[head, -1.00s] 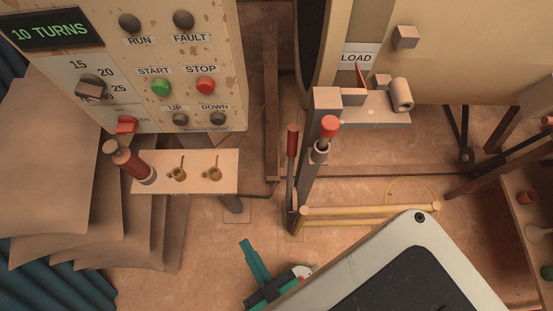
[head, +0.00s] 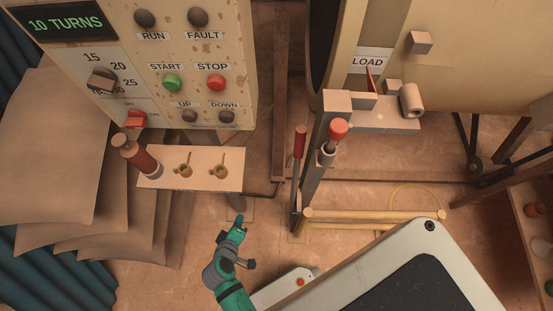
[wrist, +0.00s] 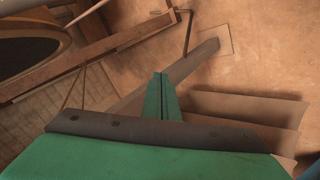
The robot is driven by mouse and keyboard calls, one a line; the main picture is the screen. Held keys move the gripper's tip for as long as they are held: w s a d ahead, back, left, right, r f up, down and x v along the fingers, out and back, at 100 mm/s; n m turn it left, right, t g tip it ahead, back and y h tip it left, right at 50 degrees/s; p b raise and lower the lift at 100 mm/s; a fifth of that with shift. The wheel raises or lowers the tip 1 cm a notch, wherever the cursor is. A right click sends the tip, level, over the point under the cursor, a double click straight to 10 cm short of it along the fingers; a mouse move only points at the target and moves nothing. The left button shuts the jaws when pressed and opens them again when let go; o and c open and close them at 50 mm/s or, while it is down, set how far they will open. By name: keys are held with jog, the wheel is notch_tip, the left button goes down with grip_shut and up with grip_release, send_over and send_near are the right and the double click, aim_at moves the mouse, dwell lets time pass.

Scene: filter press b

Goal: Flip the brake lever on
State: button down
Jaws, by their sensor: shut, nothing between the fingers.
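A long lever with a red grip (head: 300,142) stands upright beside a steel post in the head view; it looks like the brake lever, but no label on it is readable. A second handle with a red knob (head: 338,130) stands just right of it on the post. My gripper (head: 240,222) is below and left of both, apart from them, over the floor below the small shelf. In the wrist view its green fingers (wrist: 162,85) are together and empty. Neither red handle can be made out in the wrist view.
A control panel (head: 150,50) with buttons stands at the upper left. A shelf (head: 231,178) below it holds a red-brown cylinder (head: 138,155) and small brass pieces. A yellow rail (head: 375,227) runs low right of the lever. Open floor lies between shelf and lever.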

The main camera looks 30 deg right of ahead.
aim_at(295, 178)
jog(key=w+d+r+g+h, duration=0.3)
jog(key=w+d+r+h, duration=0.4)
jog(key=d, duration=0.3)
jog(key=w+d+r+m+g+h, duration=0.3)
jog(key=d+r+g+h, duration=0.1)
jog(key=r, duration=0.5)
jog(key=shift+d+r+m+g+h, duration=0.3)
jog(key=shift+d+r+g, duration=0.05)
jog(key=shift+r+g, duration=0.05)
jog(key=s+d, duration=0.4)
jog(key=d, duration=0.4)
jog(key=shift+d+f, duration=0.15)
jog(key=shift+d, duration=0.15)
